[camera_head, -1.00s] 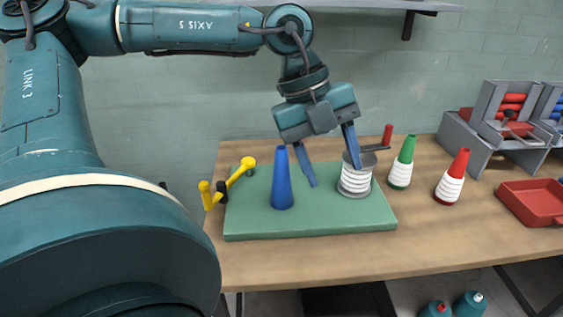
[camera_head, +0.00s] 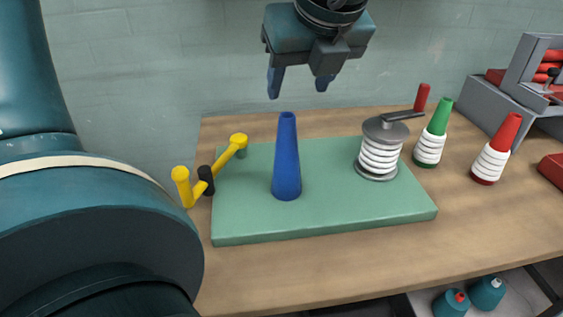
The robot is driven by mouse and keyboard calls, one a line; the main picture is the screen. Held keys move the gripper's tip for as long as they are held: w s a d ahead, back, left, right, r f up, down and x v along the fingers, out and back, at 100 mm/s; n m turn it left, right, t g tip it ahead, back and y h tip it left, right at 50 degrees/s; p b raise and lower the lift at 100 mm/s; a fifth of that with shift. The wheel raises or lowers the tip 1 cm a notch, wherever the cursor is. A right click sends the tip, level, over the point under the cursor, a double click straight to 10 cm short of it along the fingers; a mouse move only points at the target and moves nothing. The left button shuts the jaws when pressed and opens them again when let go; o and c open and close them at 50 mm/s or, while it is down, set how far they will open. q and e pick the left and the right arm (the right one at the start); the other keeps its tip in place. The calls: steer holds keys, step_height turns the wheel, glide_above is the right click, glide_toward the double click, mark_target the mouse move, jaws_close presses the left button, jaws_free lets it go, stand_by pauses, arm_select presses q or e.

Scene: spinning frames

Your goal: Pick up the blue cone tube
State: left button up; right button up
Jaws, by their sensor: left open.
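The blue cone tube (camera_head: 287,160) stands upright and bare on a green mat (camera_head: 320,219) on the wooden table. My left gripper (camera_head: 298,88) is above the mat, higher than the top of the tube and a little to its right in the picture. Its two blue fingers point down and are apart, with nothing between them. A gap shows between the fingertips and the tube's top. My right gripper does not show.
A crank-topped spool (camera_head: 379,157) with white windings stands on the mat's right side. A yellow lever fixture (camera_head: 209,182) is at the mat's left edge. Green (camera_head: 434,133) and red (camera_head: 496,149) cones wound with white stand on the table (camera_head: 480,235). A grey machine (camera_head: 520,92) is at right.

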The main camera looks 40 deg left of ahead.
mark_target(288, 116)
arm_select(q)
steer(key=x, duration=0.7)
steer(key=shift+f, duration=0.3)
steer(key=shift+w+p+x, duration=0.15)
steer(key=shift+p+x, duration=0.1)
steer(key=shift+x, duration=1.1)
steer(key=shift+w+p+x, duration=0.1)
steer(key=shift+p+x, duration=0.1)
steer(key=shift+x, duration=1.1)
steer(key=shift+a+r, duration=0.15)
steer(key=shift+a, duration=0.05)
steer(key=shift+c, duration=0.3)
jaws_close()
